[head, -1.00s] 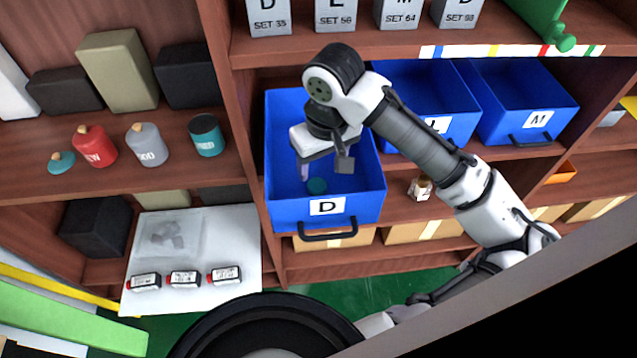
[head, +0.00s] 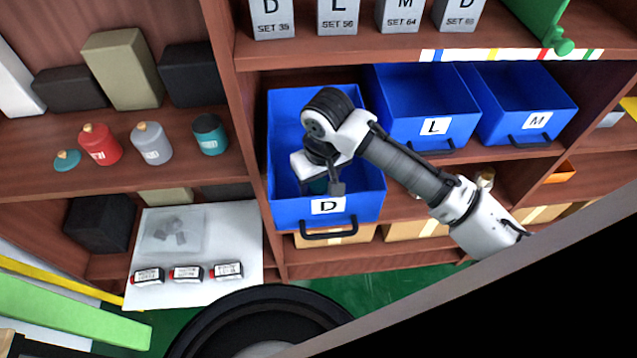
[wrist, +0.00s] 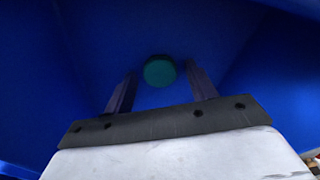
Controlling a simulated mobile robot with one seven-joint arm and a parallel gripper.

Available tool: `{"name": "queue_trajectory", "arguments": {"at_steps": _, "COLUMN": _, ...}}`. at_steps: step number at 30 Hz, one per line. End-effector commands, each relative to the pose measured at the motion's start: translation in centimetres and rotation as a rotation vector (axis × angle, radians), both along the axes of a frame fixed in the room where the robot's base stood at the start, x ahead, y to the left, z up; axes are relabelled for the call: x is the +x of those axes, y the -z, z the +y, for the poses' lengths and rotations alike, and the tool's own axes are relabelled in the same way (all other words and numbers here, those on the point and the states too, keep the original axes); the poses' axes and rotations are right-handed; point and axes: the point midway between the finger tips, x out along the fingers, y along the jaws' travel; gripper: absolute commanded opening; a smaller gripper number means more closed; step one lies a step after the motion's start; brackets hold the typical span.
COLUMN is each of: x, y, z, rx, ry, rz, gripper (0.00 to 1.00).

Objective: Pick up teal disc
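The teal disc (wrist: 159,71) lies on the floor of the blue bin labelled D (head: 370,206). In the wrist view it shows just beyond and between the two fingers. My gripper (wrist: 160,80) is open, with a finger on each side and a gap between them. In the head view my gripper (head: 318,186) is down inside the D bin, and the teal disc (head: 318,187) is mostly hidden behind it.
Blue bins L (head: 405,85) and M (head: 520,90) stand to the right. A shelf board (head: 400,48) with grey boxes runs above. A left shelf holds a red jar (head: 100,146), a grey jar (head: 152,146) and a teal jar (head: 210,136). The bin's walls surround my gripper.

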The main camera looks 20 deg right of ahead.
Motion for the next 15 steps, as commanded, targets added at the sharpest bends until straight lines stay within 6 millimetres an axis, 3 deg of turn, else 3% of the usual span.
{"name": "queue_trajectory", "arguments": {"at_steps": 1, "x": 0.00, "y": -0.01, "z": 0.01, "rx": 0.000, "ry": 0.000, "rz": 0.000, "gripper": 0.49}}
{"name": "queue_trajectory", "arguments": {"at_steps": 9, "x": 0.01, "y": -0.03, "z": 0.01, "rx": 0.000, "ry": 0.000, "rz": 0.000, "gripper": 0.15}}
{"name": "queue_trajectory", "arguments": {"at_steps": 15, "x": 0.01, "y": -0.03, "z": 0.01, "rx": 0.000, "ry": 0.000, "rz": 0.000, "gripper": 0.15}}
